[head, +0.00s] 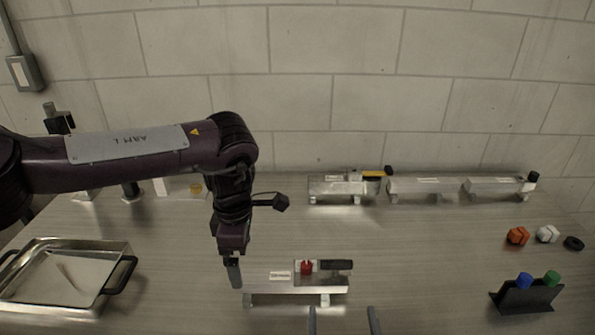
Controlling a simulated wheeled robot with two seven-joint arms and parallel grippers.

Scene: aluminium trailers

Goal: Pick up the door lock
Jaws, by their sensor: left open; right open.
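An aluminium fixture (262,286) stands on feet at the front middle of the bench. A red part (306,267) and a black cylindrical handle (335,265) are on its top; I cannot tell which of these is the door lock. My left gripper (234,275) points down at the fixture's left end, seen edge-on, open, with nothing visible in it. I cannot tell whether it touches the fixture. My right gripper (343,322) shows only its two spread fingertips at the bottom edge, open and empty, in front of the fixture's right end.
Similar aluminium fixtures (430,186) line the back near the block wall. A metal tray (122,249) with black handles sits at left. At right are an orange part (517,236), a white part (547,233), a black ring (573,243) and a black holder (528,298) with blue and green caps.

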